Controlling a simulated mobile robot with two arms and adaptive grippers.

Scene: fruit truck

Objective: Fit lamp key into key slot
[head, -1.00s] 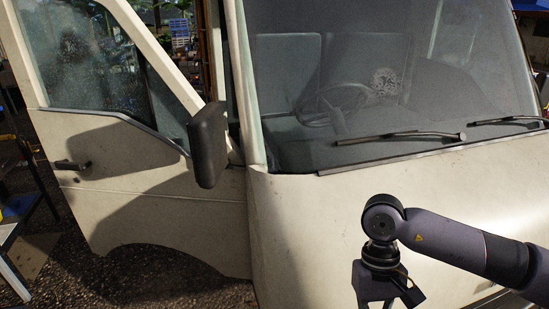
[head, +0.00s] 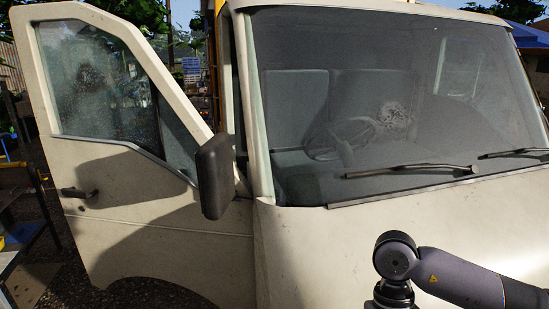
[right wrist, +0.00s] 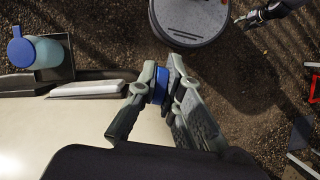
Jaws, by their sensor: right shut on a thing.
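My right gripper (right wrist: 163,70) shows in the right wrist view, its fingers shut on a small blue piece (right wrist: 160,86). The fingers hide most of this piece, so I cannot tell its full shape or whether it is the lamp key. The gripper is in front of the cream truck front (right wrist: 60,130), beside a pale lamp-like part (right wrist: 88,89). I cannot make out a key slot. In the head view only my right arm shows at lower right; its gripper is below the frame. What looks like my left gripper (right wrist: 250,18) is at the upper right of the wrist view; its jaws are unclear.
A blue-capped bottle (right wrist: 36,52) stands in a dark holder by the truck front. The cream truck (head: 330,245) fills the head view, with its side door (head: 140,215) open and a black mirror (head: 214,175). A red-edged object (right wrist: 312,82) lies at the right.

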